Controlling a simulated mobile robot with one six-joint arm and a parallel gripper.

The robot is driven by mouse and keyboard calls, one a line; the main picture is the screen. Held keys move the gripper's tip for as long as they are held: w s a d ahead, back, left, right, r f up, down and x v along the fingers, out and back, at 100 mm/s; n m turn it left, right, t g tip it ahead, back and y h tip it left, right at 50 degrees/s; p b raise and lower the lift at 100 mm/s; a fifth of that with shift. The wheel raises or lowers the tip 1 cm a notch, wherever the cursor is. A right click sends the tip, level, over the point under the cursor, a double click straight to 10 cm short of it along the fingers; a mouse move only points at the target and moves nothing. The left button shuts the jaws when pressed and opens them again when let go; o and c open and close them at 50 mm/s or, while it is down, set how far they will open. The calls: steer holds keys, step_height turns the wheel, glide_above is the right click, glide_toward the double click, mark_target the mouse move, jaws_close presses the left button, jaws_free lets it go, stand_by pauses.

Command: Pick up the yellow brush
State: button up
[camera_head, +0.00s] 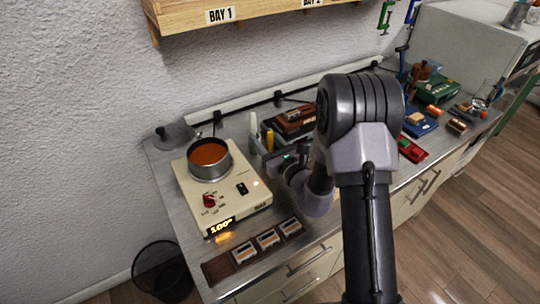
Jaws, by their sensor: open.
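A slim upright yellow item (269,140), which looks like the yellow brush, stands in a grey holder on the workbench, left of my arm. A white upright item (254,124) stands just left of it. My gripper (283,157) is close in front of the holder, just right of and below the yellow item in the picture. Its jaws are open and hold nothing that I can see. My arm and wrist hide part of the fingers and the bench behind them. I cannot tell whether a finger touches the holder.
A hot plate (247,205) with a pot of orange-brown liquid (209,158) stands at the left, its display lit. A brown strip with several small blocks (267,239) lies at the front edge. Dark red boxes (293,122) stand behind my gripper. A wooden shelf (260,13) hangs above.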

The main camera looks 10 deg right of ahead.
jaws_close()
step_height(320, 180, up, 10)
steer(key=p, duration=0.4)
steer(key=shift+p, duration=0.35)
